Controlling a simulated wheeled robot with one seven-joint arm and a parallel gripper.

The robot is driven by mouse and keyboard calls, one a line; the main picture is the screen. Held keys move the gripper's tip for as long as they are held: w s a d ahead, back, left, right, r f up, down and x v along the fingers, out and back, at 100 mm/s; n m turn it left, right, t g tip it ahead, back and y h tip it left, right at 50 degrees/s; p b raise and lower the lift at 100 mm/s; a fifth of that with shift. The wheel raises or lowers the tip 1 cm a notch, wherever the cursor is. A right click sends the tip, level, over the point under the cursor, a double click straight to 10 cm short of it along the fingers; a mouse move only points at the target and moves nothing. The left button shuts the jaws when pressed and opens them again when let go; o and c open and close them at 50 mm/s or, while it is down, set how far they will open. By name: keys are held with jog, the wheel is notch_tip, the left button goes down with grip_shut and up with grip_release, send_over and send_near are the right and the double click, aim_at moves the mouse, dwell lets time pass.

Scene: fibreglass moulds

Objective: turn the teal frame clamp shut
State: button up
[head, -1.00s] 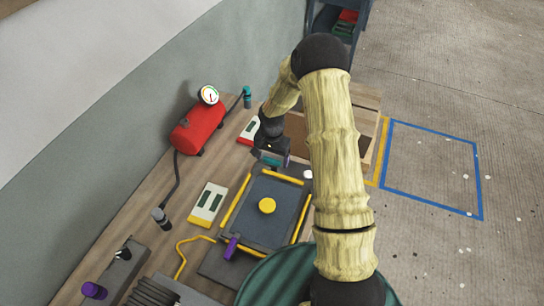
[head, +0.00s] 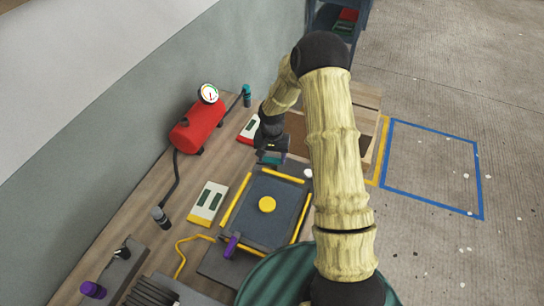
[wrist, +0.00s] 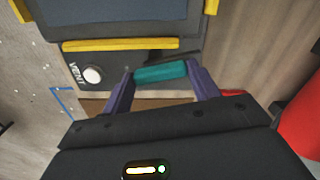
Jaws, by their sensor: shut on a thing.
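The teal frame clamp (wrist: 160,72) is a short bar at the edge of the dark mould frame, near the yellow strip and the white VENT button. In the wrist view it lies between the purple fingers of my gripper (wrist: 161,70), which is shut on it. In the head view my gripper (head: 271,154) is at the far end of the mould (head: 285,205), with the teal clamp (head: 268,160) showing just below my wrist. The clamp's pivot is hidden.
A purple clamp (head: 232,246) stands at the near end of the mould, which has a yellow knob (head: 267,205) in its middle. A red tank with a gauge (head: 198,128) stands against the wall. A wooden crate (head: 366,118) is beyond my arm.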

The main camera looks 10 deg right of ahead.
jog(key=n, duration=0.4)
jog(key=shift+s+n+b, duration=0.1)
jog(key=shift+n+b, duration=0.2)
jog(key=n, duration=0.3)
jog(key=shift+s+n, duration=0.1)
jog(key=shift+n, duration=0.2)
jog(key=n, duration=0.6)
jog(key=shift+s+d+n, duration=0.1)
jog(key=shift+s+n, duration=0.05)
jog(key=shift+n, duration=0.15)
jog(key=o, duration=1)
